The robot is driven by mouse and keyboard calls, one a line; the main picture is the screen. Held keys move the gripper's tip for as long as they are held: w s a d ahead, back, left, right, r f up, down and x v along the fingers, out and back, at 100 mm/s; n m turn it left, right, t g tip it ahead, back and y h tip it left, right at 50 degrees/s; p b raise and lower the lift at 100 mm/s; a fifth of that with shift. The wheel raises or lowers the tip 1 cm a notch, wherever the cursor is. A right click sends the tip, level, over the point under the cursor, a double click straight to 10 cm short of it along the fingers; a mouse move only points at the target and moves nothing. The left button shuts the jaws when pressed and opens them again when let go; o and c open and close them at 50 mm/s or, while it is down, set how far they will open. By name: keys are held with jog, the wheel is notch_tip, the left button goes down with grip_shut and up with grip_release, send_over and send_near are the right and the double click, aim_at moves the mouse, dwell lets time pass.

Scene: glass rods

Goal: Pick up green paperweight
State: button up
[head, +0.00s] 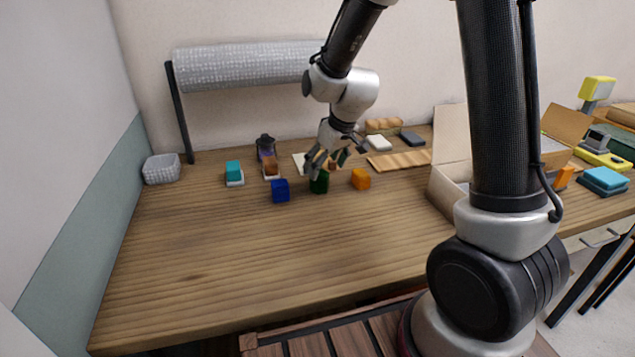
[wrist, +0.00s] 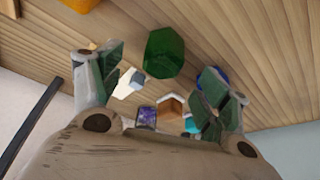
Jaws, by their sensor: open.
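The green paperweight (head: 319,184) stands on the wooden table in the head view, just below my gripper (head: 329,168). In the wrist view the green paperweight (wrist: 164,54) shows as a dark green faceted block ahead of and between the spread fingers. My gripper (wrist: 165,90) is open, with nothing between its fingertips. The fingers look apart from the paperweight in the wrist view. In the head view a finger overlaps its top, so I cannot tell the exact gap.
A blue block (head: 280,190) stands close left of the paperweight and an orange block (head: 361,179) close right. Behind are a brown block (head: 271,165) and a dark lantern-like item (head: 266,146). An open cardboard box (head: 450,190) stands to the right. The front of the table (head: 230,250) is clear.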

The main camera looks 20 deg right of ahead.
aim_at(321, 173)
jog(key=x, duration=0.5)
jog(key=shift+a+f, duration=0.1)
jog(key=shift+a, duration=0.05)
jog(key=c, duration=1.3)
